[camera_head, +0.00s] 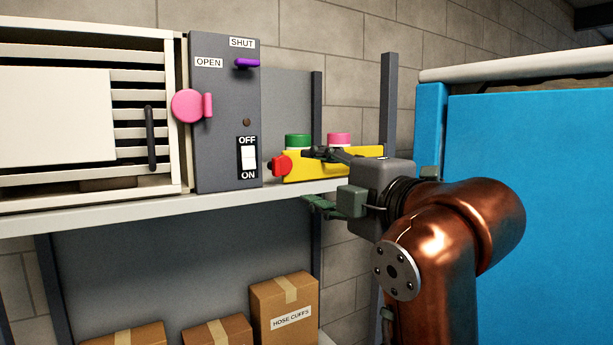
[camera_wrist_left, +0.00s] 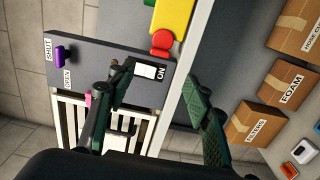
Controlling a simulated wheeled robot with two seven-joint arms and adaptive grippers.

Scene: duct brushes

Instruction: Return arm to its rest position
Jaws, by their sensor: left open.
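My left gripper (camera_head: 310,180) is in front of the shelf, right of the grey control panel (camera_head: 222,150), with its fingers spread and nothing between them. It also shows in the left wrist view (camera_wrist_left: 157,78), its two green-padded fingers apart, with part of the panel seen behind them. My copper-coloured arm comes up from the lower right of the head view. My right gripper is not in view.
A yellow box (camera_head: 310,165) with a red knob, green button and pink button sits on the shelf (camera_head: 120,212) behind my gripper. A louvred white unit (camera_head: 60,105) is at left. A blue cabinet (camera_head: 530,150) stands right. Cardboard boxes (camera_head: 283,305) lie below.

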